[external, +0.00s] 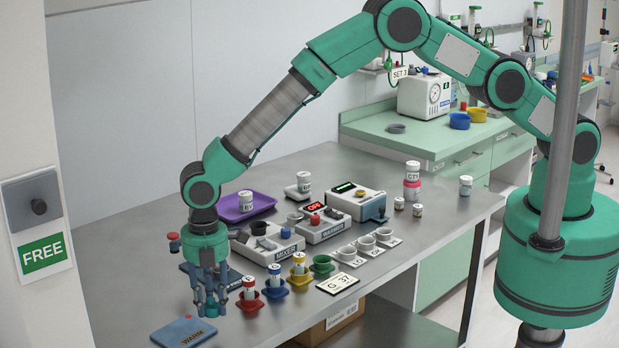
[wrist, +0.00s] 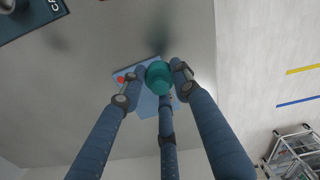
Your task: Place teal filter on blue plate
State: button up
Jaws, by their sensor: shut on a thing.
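The teal filter (wrist: 158,77) is held between the fingertips of my gripper (wrist: 155,88) in the wrist view. In the external view my gripper (external: 208,298) points down with the small teal filter (external: 208,310) at its fingertips, at the near left end of the steel table. The blue plate (external: 183,333), marked WARM, lies below and slightly left of the filter. In the wrist view the blue plate (wrist: 147,104) shows behind the filter and fingers, with a red spot on it. The filter appears above the plate; the exact gap is hard to tell.
A darker blue plate (external: 228,277) lies behind my gripper, partly hidden. Coloured cups with labelled bottles, including a red one (external: 250,303), stand to the right. A card (external: 337,282), a mixer (external: 268,243) and a purple tray (external: 262,202) lie farther back. The table's front edge is close.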

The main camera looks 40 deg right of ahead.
send_over(183, 332)
jog(key=shift+f, duration=0.3)
jog(key=shift+f, duration=0.15)
dwell(0.4)
jog(key=shift+f, duration=1.6)
jog(key=shift+f, duration=0.15)
jog(key=o, duration=0.9)
jog(key=shift+o, duration=0.2)
notch_tip(183, 332, up, 12)
